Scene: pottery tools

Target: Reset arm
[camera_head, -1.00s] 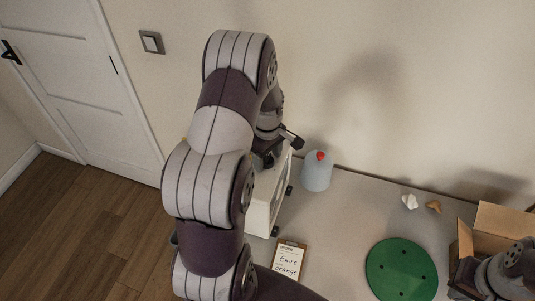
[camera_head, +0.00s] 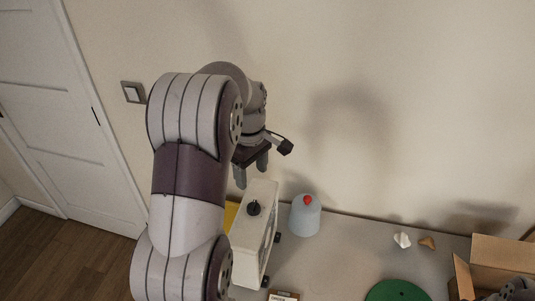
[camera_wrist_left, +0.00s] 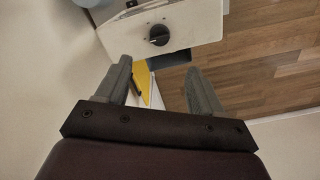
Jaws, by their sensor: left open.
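My left arm reaches up and over the left end of the table in the head view. My left gripper (camera_head: 251,174) is open and empty, with its fingers pointing down behind and above a white box-shaped appliance (camera_head: 252,240) with a black knob (camera_head: 254,208). In the left wrist view the open fingers (camera_wrist_left: 160,85) show a gap with nothing held between them, and the appliance with its knob (camera_wrist_left: 159,35) lies beyond the fingertips. My right gripper (camera_head: 515,290) is only partly in view at the lower right corner, and its fingers cannot be made out.
A green disc (camera_head: 397,291), small white (camera_head: 402,240) and brown (camera_head: 427,243) pieces and an open cardboard box (camera_head: 498,254) are farther right. A yellow item (camera_head: 230,215) is beside the appliance. The wall is close behind.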

